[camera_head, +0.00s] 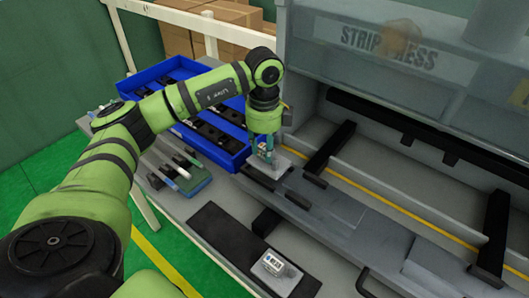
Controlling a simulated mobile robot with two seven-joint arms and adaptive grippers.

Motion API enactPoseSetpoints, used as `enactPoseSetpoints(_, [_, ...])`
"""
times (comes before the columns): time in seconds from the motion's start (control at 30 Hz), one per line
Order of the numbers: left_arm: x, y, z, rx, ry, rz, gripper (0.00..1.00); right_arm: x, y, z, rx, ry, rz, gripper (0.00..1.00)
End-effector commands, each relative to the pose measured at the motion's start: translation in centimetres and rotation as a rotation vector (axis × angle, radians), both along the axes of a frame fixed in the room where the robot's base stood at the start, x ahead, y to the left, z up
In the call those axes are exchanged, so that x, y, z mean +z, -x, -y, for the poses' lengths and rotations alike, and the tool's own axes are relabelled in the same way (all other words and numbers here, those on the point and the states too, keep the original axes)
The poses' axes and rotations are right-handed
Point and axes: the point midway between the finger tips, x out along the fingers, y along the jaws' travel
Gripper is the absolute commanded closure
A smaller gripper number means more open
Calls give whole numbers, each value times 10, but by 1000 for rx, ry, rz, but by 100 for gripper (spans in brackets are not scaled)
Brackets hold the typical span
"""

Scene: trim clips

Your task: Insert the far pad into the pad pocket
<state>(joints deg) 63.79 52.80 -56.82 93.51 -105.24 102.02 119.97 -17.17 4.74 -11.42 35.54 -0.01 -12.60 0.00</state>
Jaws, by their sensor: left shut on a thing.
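My left gripper (263,155) points down at the near right corner of the blue tray, beside the press. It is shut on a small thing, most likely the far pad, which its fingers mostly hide. A light grey block (268,169) lies right under the fingertips. I cannot tell whether the held thing touches it or whether it holds the pad pocket. A small whitish piece (273,262) sits on a grey block at the near end of a dark mat (222,235). My right gripper is out of view.
A blue tray (238,163) with dark parts stands behind my left arm. A green-grey fixture with pale rods (184,176) sits left of the gripper. The grey press (390,60) with black rails (330,146) fills the right. Cardboard boxes (228,20) stand behind.

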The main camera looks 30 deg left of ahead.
Motion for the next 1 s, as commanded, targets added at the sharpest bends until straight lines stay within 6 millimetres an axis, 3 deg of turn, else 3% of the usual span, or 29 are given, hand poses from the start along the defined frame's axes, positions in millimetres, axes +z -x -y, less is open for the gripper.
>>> enactPoseSetpoints(0.23, [-31, 1, 0, 2, -1, -3, 100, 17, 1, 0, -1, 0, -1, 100])
enactPoseSetpoints(0.63, [-39, 0, 0, 1, 0, -1, 100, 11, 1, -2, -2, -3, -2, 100])
enactPoseSetpoints(0.67, [-38, 0, 0, 0, -1, -2, 58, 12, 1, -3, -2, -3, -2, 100])
enactPoseSetpoints(0.7, [-38, 0, 0, 1, -1, -2, 42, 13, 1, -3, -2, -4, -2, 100])
enactPoseSetpoints(1.0, [-37, 0, 0, 1, -1, -2, 42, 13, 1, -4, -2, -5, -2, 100])
